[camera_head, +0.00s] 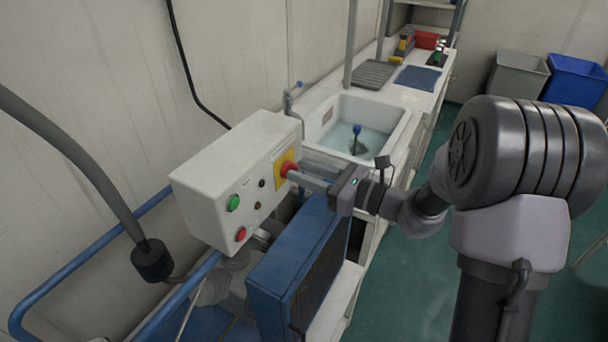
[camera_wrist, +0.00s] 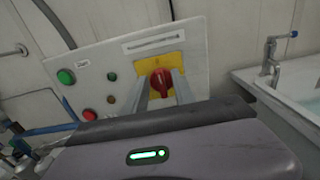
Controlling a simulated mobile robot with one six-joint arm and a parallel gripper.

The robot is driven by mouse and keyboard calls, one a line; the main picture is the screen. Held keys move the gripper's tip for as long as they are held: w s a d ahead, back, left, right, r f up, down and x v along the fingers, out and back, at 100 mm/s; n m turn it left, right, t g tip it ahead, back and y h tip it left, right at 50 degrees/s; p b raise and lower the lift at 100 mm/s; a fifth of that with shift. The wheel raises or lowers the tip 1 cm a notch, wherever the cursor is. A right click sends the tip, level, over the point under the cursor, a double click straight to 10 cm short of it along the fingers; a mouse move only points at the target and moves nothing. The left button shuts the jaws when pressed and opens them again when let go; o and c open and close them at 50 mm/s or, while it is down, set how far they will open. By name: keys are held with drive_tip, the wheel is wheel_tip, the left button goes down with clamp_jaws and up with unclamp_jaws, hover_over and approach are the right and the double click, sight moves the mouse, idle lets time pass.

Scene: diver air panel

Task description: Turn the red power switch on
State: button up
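The red power switch (camera_wrist: 161,80) is a rotary knob on a yellow plate (camera_wrist: 150,67) on the front of a pale control box (camera_head: 215,180). In the head view the knob (camera_head: 288,168) is partly covered by my gripper (camera_head: 297,172). In the wrist view the two fingers of my gripper (camera_wrist: 162,84) reach up to the knob, one on each side, with a gap between them. The knob's handle looks tilted. I cannot tell whether the fingers touch it.
The box also carries a green button (camera_head: 234,202), a red button (camera_head: 240,234) and small dark indicators. A blue radiator-like unit (camera_head: 300,260) stands below my gripper. A sink with water (camera_head: 372,137) lies behind it. Blue rails (camera_head: 90,250) run at left.

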drive_tip(key=shift+w+a, duration=0.15)
clamp_jaws()
